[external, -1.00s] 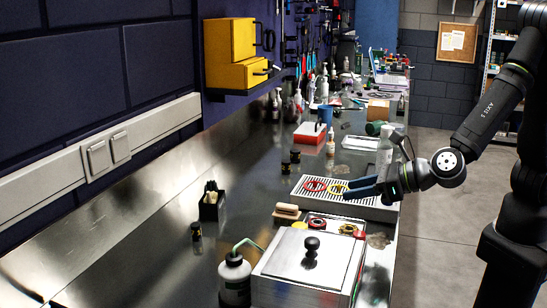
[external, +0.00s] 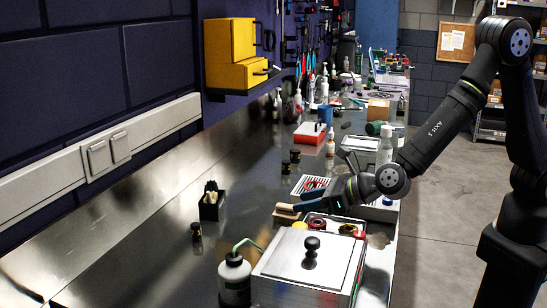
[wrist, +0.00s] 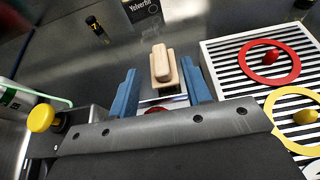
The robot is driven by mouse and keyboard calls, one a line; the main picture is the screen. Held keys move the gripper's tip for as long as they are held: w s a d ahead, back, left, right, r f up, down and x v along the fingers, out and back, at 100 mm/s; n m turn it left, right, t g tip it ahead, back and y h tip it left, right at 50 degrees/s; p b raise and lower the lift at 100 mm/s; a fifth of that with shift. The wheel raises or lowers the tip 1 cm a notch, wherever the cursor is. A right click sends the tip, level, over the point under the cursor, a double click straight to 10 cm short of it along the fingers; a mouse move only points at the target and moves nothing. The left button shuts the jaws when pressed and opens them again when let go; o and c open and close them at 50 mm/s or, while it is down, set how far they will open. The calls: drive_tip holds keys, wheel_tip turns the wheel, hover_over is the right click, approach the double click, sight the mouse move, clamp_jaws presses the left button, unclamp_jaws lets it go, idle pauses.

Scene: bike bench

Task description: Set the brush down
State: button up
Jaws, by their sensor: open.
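The brush (external: 286,213) has a pale wooden back and sits on the metal bench, left of the slatted tray. In the wrist view the brush (wrist: 163,66) lies ahead, between the lines of the two blue fingers. My gripper (external: 306,199) is open, low over the bench, with its fingers pointing left at the brush. In the wrist view my gripper (wrist: 160,76) has a clear gap between its fingers, and no finger visibly presses on the brush.
The slatted tray (wrist: 222,75) with a red ring (wrist: 268,61) and a yellow ring (wrist: 297,118) is just right of the fingers. A lidded metal box (external: 290,258) and a wash bottle (external: 234,280) stand in front. A black holder (external: 211,205) is left; bare bench lies between.

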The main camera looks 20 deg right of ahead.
sight(283, 204)
drive_tip(key=shift+x, duration=2.3)
drive_tip(key=shift+a+r, duration=0.1)
clamp_jaws()
drive_tip(key=shift+r, duration=0.1)
